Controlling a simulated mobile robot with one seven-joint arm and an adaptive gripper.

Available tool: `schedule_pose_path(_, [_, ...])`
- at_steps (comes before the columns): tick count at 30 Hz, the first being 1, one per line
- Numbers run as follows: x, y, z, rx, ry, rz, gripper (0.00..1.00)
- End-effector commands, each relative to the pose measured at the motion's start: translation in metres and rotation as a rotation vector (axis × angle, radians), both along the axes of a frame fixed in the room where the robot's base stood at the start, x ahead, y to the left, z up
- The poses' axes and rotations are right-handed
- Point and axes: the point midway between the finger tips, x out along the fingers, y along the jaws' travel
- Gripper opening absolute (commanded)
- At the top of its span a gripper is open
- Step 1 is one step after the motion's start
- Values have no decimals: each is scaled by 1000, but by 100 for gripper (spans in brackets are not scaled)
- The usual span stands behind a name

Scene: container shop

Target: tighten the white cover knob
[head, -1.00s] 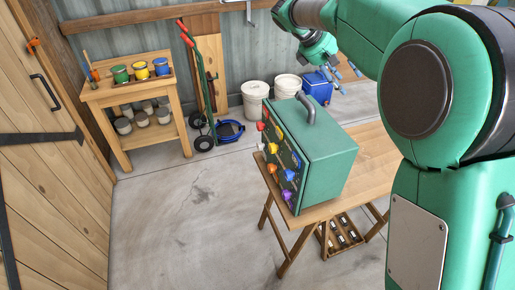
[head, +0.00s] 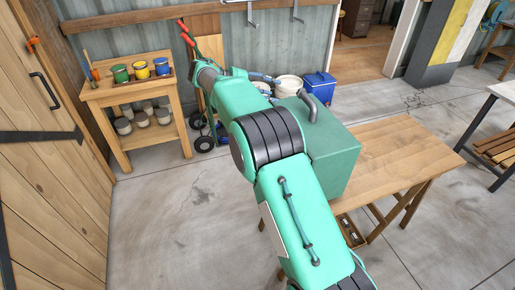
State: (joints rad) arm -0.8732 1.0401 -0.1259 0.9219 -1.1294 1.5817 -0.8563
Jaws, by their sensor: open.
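The green box (head: 335,158) with a grey top handle (head: 307,103) stands on the wooden table (head: 405,160). Its front panel, which bears the coloured knobs, is hidden behind my arm, so the white cover knob cannot be seen. My gripper (head: 274,88) shows partly beyond the arm, at the far left side of the box. From this view I cannot tell how far the fingers are from the panel.
A wooden stand (head: 133,95) with paint pots is at the left, near a wooden door (head: 50,170). A hand truck (head: 187,40), white buckets (head: 289,84) and a blue cooler (head: 320,86) stand by the back wall. Another table (head: 503,92) is at right. The concrete floor at left is clear.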

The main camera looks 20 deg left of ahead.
Motion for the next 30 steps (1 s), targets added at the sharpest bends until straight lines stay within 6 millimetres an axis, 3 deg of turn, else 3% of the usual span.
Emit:
schedule_pose_path(5, [-12,44,-36,-79,-8,46,52])
schedule_pose_path(12, [-32,79,-111,-258,47,93,52])
schedule_pose_path(24, [-84,127,-239,-561,125,155,52])
schedule_pose_path(30, [-108,140,-284,-669,147,171,52])
